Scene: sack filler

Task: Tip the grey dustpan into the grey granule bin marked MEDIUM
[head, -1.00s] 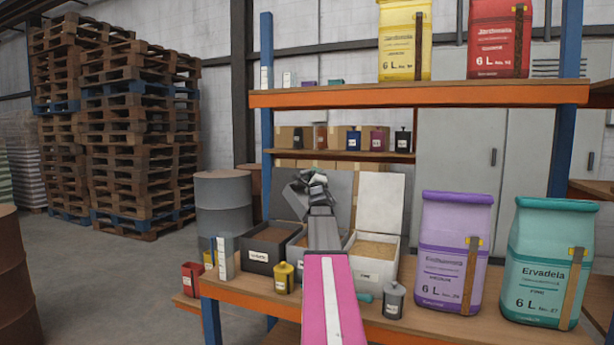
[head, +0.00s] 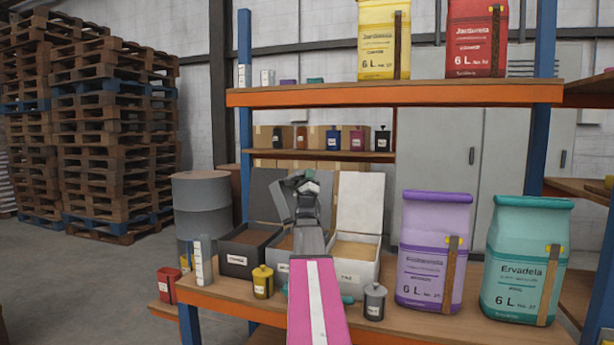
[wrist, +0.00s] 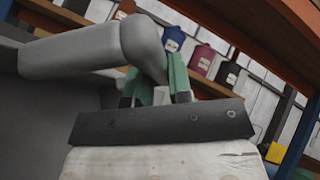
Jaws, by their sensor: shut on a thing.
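My gripper (head: 306,184) is above the middle of three lidded bins, in front of their raised lids. In the wrist view its green-padded fingers (wrist: 160,85) are shut on the thick grey handle of the grey dustpan (wrist: 85,50). In the head view a grey piece of the dustpan (head: 281,200) shows just left of my gripper; its contents are hidden. The grey MEDIUM bin (head: 283,266) is the middle one, largely hidden behind my arm, and its label is only partly visible.
A dark COARSE bin (head: 238,263) stands left and a white FINE bin (head: 357,271) right, both holding granules. Yellow (head: 263,282) and grey (head: 375,302) canisters stand in front. Purple (head: 433,250) and teal (head: 525,262) sacks stand right. An orange-edged shelf (head: 400,94) runs overhead.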

